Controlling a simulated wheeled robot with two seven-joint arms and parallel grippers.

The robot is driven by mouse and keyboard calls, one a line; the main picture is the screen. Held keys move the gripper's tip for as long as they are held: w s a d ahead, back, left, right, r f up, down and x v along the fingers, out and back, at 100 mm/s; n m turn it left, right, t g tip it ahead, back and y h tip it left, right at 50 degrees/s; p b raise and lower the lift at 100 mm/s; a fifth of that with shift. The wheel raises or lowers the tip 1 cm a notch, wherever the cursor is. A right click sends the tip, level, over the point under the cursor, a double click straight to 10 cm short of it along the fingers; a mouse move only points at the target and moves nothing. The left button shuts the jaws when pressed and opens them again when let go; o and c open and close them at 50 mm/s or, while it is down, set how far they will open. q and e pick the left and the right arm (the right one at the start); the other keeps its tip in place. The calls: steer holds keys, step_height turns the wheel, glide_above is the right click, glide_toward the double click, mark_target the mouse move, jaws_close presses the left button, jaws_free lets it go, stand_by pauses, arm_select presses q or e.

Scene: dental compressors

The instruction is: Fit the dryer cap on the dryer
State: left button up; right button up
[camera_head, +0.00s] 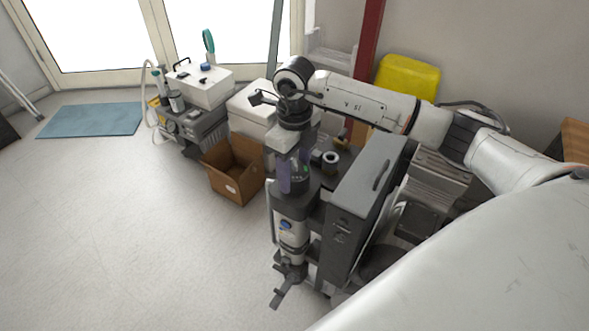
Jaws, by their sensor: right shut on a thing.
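The dryer (291,232) is an upright white cylinder with a blue round label, at the front left of the dark grey compressor cabinet (352,210). My right gripper (291,184) points down right above the dryer, its arm coming in from the right. It is shut on a dark piece, which looks like the dryer cap (293,200), at the dryer's top. The gripper hides part of this piece. I cannot tell whether the cap is seated or just above the dryer. My left gripper is not in view.
An open cardboard box (233,178) stands on the floor left of the dryer. Behind it are a white case (252,108) and a cart (192,120) with equipment. A yellow container (408,76) is at the back. The floor at left is clear around a blue mat (92,119).

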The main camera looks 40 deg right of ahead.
steer(key=o, duration=1.2)
steer(key=shift+f, duration=0.1)
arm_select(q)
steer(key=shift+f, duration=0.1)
arm_select(e)
step_height(320, 180, up, 2)
steer(key=shift+w, duration=0.1)
step_height(320, 180, up, 7)
steer(key=shift+r, duration=0.2)
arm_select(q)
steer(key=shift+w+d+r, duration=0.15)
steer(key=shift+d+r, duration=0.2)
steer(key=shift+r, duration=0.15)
arm_select(e)
steer(key=shift+r, duration=0.45)
